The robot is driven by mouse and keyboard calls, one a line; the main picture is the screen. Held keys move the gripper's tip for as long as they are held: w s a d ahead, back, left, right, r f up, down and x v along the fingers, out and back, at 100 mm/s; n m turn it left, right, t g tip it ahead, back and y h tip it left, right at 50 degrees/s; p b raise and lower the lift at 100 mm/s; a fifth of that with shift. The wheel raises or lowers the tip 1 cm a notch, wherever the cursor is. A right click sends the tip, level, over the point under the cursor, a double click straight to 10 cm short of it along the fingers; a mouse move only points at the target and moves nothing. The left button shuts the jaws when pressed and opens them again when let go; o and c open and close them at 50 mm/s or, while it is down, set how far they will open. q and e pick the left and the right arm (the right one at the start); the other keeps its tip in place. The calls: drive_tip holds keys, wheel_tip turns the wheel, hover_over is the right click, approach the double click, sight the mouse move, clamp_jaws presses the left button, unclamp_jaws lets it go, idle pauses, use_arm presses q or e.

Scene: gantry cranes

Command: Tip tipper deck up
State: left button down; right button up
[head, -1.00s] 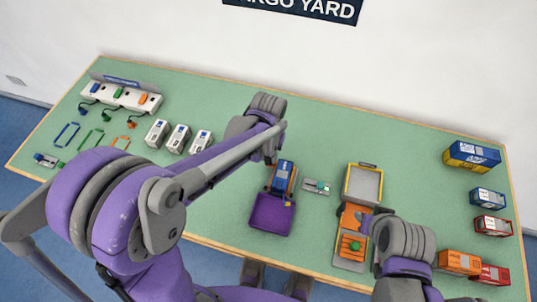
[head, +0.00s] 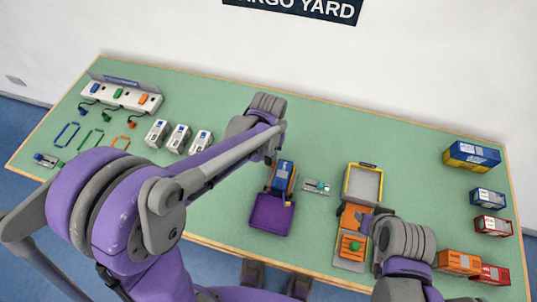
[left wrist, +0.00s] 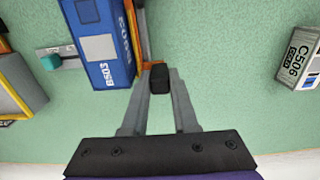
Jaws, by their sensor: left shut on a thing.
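The tipper deck is an orange frame (head: 269,187) with a blue container (head: 284,174) on it, in the middle of the table. A purple bin (head: 271,213) lies at its near end. My left gripper (left wrist: 160,78) is shut on a black grip on the orange bar beside the blue container (left wrist: 103,45). In the head view the arm partly hides this grip. My right gripper is near the orange vehicle (head: 350,222) to the right; its arm hides the fingers, so its state cannot be told.
A grey-bedded tray (head: 364,184) stands behind the orange vehicle. A small grey device with a green part (head: 316,187) lies between. Several coloured containers (head: 472,155) line the right edge. White boxes (head: 179,137) and a rack of plugs (head: 120,93) stand left. The back middle is clear.

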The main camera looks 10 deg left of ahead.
use_arm(q)
drive_tip(key=shift+s+r, duration=0.1)
drive_tip(key=shift+r, duration=0.1)
idle(0.4)
drive_tip(key=shift+s+a+r+t+p, duration=0.1)
drive_tip(key=shift+s+r+t+p, duration=0.1)
drive_tip(key=shift+s+r+t, duration=0.75)
drive_tip(key=shift+s+d+r+t+p, duration=0.1)
drive_tip(key=shift+s+r+t+p, duration=0.3)
drive_tip(key=shift+t, duration=1.05)
drive_tip(key=shift+s+a+r+t+p, duration=0.1)
drive_tip(key=shift+s+r+t, duration=0.45)
drive_tip(key=shift+s+t, duration=0.5)
drive_tip(key=shift+s, duration=0.35)
drive_tip(key=c, duration=1)
unclamp_jaws()
drive_tip(key=shift+r, duration=0.1)
drive_tip(key=shift+o, duration=0.2)
drive_tip(key=shift+r, duration=0.15)
